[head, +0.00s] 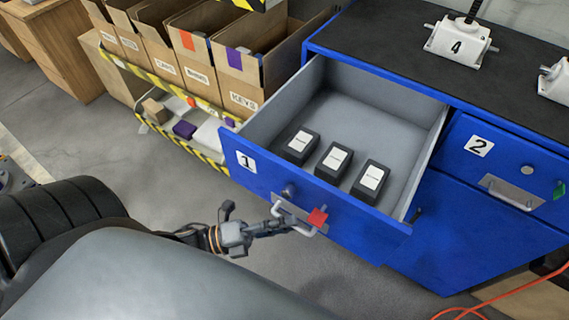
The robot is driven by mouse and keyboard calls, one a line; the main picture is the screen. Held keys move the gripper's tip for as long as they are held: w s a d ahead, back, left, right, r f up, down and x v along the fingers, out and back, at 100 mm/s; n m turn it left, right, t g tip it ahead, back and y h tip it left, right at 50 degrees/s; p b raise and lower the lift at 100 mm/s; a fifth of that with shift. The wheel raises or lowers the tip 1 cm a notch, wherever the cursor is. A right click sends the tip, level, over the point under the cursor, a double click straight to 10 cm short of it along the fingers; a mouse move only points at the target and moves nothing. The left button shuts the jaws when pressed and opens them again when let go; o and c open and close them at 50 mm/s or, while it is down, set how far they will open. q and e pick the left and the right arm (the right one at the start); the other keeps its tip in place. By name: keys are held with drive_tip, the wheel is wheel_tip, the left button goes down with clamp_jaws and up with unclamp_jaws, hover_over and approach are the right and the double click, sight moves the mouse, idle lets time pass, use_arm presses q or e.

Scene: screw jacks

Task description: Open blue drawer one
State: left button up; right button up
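Blue drawer one (320,215), marked with a "1" label, stands pulled out from the blue cabinet (450,245). Its grey inside shows three black boxes with white labels (335,162) near the front. A metal handle (296,224) is on its front, with a red tag (317,217) beside it. My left gripper (288,222) is at this handle, its fingers overlapping it; whether they are closed around it is too small to tell. My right gripper is not in view.
Drawer two (505,165) is shut, with its own handle and a green tag. Screw jacks (460,42) stand on the dark cabinet top. Cardboard boxes (215,65) fill a shelf at the left. An orange cable (500,297) lies at lower right.

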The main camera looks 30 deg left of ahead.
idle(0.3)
use_arm(q)
drive_tip(key=v, duration=1.2)
drive_tip(key=shift+f, duration=0.1)
drive_tip(key=a+f+n+g+y, duration=0.1)
drive_tip(key=a+f+n+y, duration=0.2)
drive_tip(key=f+n+y, duration=0.7)
drive_tip(key=a+f+n+g+y, duration=0.15)
drive_tip(key=a+f+n, duration=0.35)
drive_tip(key=f, duration=1.2)
drive_tip(key=s+d+f+n+g+y, duration=0.1)
drive_tip(key=s+d+f+n+g, duration=0.4)
drive_tip(key=s+f, duration=0.2)
drive_tip(key=s+d+f+n+g+y, duration=0.1)
drive_tip(key=s+d+f+n+g, duration=0.3)
drive_tip(key=s+f, duration=0.4)
wheel_tip(320, 180, down, 3)
drive_tip(key=d+n, duration=0.1)
drive_tip(key=n, duration=0.1)
drive_tip(key=shift+s+n+g+y, duration=0.2)
drive_tip(key=shift+n+g+y, duration=0.1)
drive_tip(key=shift+g+y, duration=0.05)
